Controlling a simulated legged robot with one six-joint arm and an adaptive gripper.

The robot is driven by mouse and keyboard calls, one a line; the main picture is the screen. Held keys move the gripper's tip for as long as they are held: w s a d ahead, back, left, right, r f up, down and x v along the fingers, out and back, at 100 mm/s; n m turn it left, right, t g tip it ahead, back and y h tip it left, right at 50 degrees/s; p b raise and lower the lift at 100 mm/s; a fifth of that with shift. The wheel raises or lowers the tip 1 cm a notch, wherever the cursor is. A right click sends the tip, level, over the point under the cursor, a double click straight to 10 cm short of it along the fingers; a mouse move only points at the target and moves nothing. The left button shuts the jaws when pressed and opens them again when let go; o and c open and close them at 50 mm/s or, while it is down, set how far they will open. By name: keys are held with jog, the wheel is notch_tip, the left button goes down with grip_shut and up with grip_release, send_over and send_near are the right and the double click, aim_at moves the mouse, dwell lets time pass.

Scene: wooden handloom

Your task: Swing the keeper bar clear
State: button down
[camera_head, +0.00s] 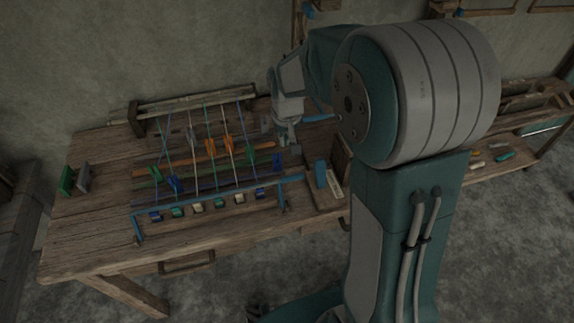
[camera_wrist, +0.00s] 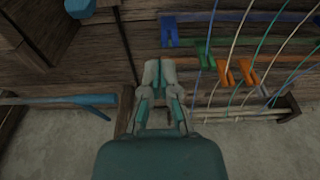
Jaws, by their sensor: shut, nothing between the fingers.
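A long thin blue bar (camera_head: 215,196), which looks like the keeper bar, runs across the front of the loom on the bench. Its left end bends down toward the bench front, and a small upright fitting (camera_head: 283,197) stands near its right part. My gripper (camera_head: 279,140) is behind the bar, over the right side of the loom, apart from the bar. In the wrist view my gripper (camera_wrist: 160,66) is shut and empty, over dark wood beside the coloured clips. I cannot make out the bar for certain in the wrist view.
A blue block (camera_head: 320,174) stands at the bench's right. A blue handle (camera_wrist: 70,100) lies left of my gripper in the wrist view. Green and grey blocks (camera_head: 67,180) stand far left.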

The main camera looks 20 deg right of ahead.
jog(key=shift+f, duration=0.1)
jog(key=f, duration=0.3)
jog(key=w+f, duration=0.1)
jog(key=f, duration=0.5)
jog(key=shift+w+f, duration=0.2)
jog(key=shift+f, duration=0.05)
jog(key=shift+s+f, duration=0.1)
jog(key=shift+s, duration=0.15)
jog(key=shift+s+r, duration=0.2)
jog(key=shift+s, duration=0.65)
jog(key=shift+s+r, duration=0.15)
jog(key=shift+s, duration=0.7)
jog(key=shift+w+r, duration=0.1)
